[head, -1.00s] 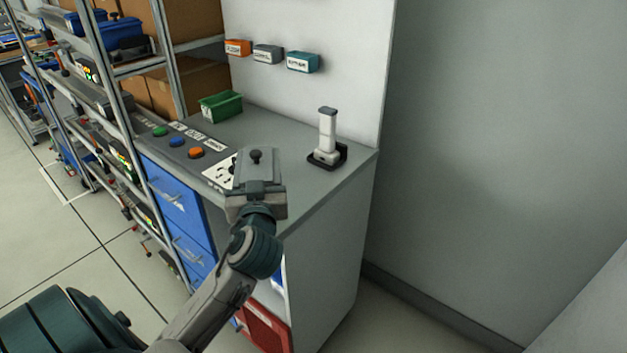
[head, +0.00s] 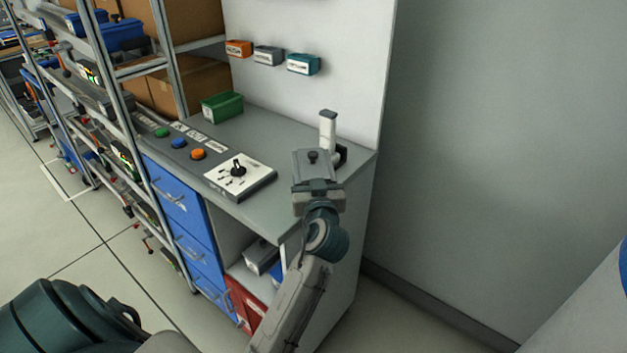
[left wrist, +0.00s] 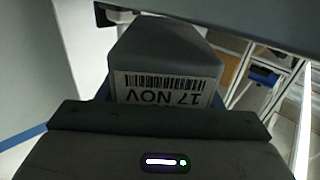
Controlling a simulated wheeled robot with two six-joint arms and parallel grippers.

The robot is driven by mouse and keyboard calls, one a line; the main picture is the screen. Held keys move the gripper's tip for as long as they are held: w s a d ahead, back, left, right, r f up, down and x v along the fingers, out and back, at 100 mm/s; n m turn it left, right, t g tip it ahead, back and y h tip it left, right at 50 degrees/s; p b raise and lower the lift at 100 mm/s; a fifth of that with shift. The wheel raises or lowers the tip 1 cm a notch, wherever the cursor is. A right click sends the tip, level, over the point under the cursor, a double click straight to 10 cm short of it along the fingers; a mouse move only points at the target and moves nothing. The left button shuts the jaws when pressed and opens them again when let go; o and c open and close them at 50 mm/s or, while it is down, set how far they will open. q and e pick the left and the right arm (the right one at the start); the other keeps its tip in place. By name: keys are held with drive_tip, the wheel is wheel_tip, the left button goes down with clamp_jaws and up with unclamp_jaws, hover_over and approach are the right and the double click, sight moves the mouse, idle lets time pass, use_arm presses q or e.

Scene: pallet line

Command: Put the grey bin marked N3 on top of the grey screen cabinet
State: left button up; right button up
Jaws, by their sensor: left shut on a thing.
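My left gripper (head: 313,172) is over the right end of the grey bench top in the head view. It is shut on a grey labelled thing (left wrist: 165,55), seen close up in the left wrist view. Its white barcode label reads "17 NOV", upside down; I see no N3 on it. In the head view I cannot separate this thing from the gripper. A grey bin (head: 262,256) sits in the open compartment under the bench, and a grey wall bin (head: 268,54) has an unreadable label. No grey screen cabinet can be identified. My right gripper is out of view.
A white upright device (head: 328,130) stands on the bench just behind the gripper. A white panel with a black knob (head: 240,176), coloured buttons and a green bin (head: 222,107) lie to the left.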

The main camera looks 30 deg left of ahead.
use_arm(q)
drive_tip(key=shift+f, duration=0.65)
drive_tip(key=o, duration=1.4)
drive_tip(key=shift+f, duration=0.1)
